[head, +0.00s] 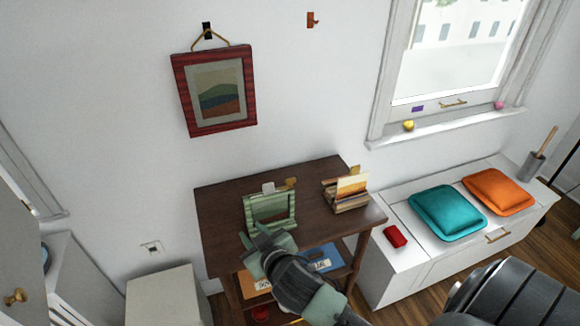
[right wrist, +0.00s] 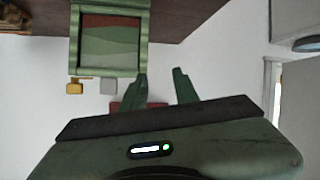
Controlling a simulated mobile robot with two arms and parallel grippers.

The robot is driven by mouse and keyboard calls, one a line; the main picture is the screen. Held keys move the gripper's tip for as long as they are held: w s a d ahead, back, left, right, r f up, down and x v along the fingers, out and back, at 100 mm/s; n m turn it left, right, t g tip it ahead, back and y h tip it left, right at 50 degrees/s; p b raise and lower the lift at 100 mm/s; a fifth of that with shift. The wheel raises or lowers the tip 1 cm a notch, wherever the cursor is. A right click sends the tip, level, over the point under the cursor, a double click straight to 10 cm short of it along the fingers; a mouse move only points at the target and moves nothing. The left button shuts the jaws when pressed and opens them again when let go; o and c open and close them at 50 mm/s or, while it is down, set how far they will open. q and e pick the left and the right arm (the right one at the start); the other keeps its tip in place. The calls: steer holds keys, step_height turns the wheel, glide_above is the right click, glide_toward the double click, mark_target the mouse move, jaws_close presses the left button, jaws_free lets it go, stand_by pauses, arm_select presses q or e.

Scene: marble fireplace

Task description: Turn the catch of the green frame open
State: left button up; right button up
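The green frame (head: 293,222) stands on the dark wooden table, and my right gripper (head: 256,238) is in front of its lower left part. A pale grey tab (head: 268,187) and a gold tab (head: 291,182) stick up from its top edge; I cannot tell which is the catch. In the right wrist view the green frame (right wrist: 145,40) appears upside down, with the gold tab (right wrist: 75,87) and grey tab (right wrist: 108,86) below it. The right gripper (right wrist: 160,72) is open and empty, its fingers beside the frame, apart from the tabs. My left gripper is not in view.
The table (head: 222,205) also bears a wooden holder (head: 350,207) with an orange and yellow card. A red-framed picture (head: 181,95) hangs on the wall above. A white bench (head: 385,275) with cushions is at right. The table's left part is clear.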

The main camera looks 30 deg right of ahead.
steer(key=w+a+r+n+t+y, duration=0.1)
steer(key=w+a+r+t+y, duration=0.2)
steer(key=w+r, duration=0.5)
steer(key=w+a+r+n+g+y, duration=0.2)
steer(key=a+r+n+g+y, duration=0.2)
steer(key=a+r+n+y, duration=0.95)
steer(key=g+h, duration=1.2)
steer(key=h, duration=0.4)
glide_above(291, 179)
steer(key=shift+m+y, duration=0.25)
steer(key=shift+m, duration=0.1)
step_height(291, 179, down, 10)
steer(key=shift+w+f, duration=0.1)
steer(key=shift+d+f+p, duration=0.1)
steer(key=shift+f+p, duration=0.2)
steer(key=shift+p, duration=0.15)
step_height(291, 179, down, 6)
steer(key=shift+p, duration=0.95)
steer(key=shift+f, duration=0.5)
